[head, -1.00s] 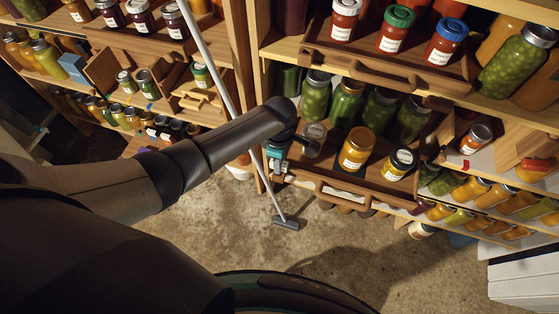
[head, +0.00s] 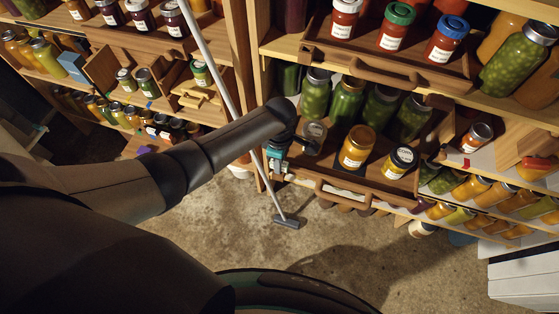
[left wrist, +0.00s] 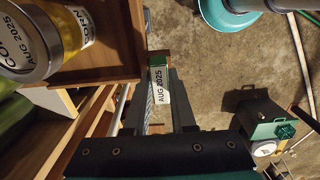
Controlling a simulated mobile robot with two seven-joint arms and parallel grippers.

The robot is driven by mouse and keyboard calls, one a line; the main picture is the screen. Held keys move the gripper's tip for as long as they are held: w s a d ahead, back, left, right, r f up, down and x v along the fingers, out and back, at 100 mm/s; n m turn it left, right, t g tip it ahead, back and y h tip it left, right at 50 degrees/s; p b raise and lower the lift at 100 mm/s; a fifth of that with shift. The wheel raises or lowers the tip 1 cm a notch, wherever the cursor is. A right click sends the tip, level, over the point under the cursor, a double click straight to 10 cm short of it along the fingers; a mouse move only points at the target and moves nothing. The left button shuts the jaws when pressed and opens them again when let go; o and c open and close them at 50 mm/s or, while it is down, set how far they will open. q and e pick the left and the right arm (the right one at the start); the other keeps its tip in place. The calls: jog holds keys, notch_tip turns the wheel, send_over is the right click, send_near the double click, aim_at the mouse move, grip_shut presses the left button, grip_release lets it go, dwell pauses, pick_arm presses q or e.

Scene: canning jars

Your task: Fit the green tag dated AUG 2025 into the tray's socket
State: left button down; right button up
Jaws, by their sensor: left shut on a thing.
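My left gripper (head: 280,158) is at the front left corner of the wooden tray (head: 375,197) on the shelf. In the left wrist view my left gripper (left wrist: 161,100) is shut on the green tag (left wrist: 160,84), with its white AUG 2025 label facing the camera. The tag's green end is next to a small brown wooden piece by the wall of the tray (left wrist: 100,77). I cannot tell whether that piece is the socket, or whether the tag is inside or only against it. My right gripper is not in view.
The tray holds several jars, including a yellow one (head: 357,148) and a dark-lidded one (head: 400,161); a corn jar (left wrist: 85,30) stands close to the gripper. The concrete floor (head: 240,250) in front is mostly clear.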

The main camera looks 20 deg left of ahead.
pick_arm(q)
jog(key=shift+f, duration=0.85)
dwell(0.7)
jog(key=c, duration=0.7)
grip_release()
